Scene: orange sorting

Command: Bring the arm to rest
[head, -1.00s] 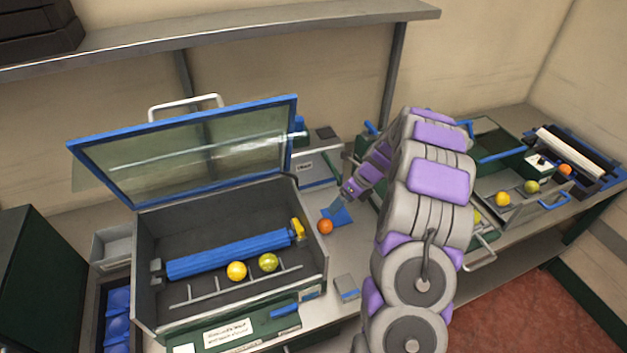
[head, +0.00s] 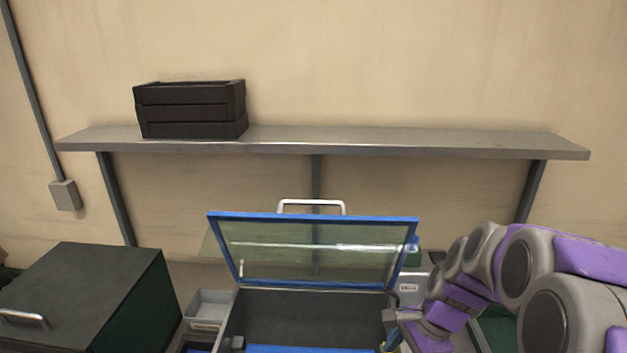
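My arm, grey with purple pads, fills the lower right of the head view. It is folded, and its narrower end points left and down toward the right side of the open box (head: 300,303). My gripper (head: 391,319) shows only as a small grey part by the box's right wall; its fingers cannot be made out, so I cannot tell whether it is open or shut. The box's glass lid (head: 312,262) with a blue frame stands raised. Part of a blue bar (head: 300,349) shows inside the box. No oranges are visible in this view.
A grey shelf (head: 400,141) runs along the wall above, with a stack of black crates (head: 191,109) on its left. A dark green cabinet (head: 85,297) stands at the lower left, beside a small grey tray (head: 208,307). The wall above the arm is clear.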

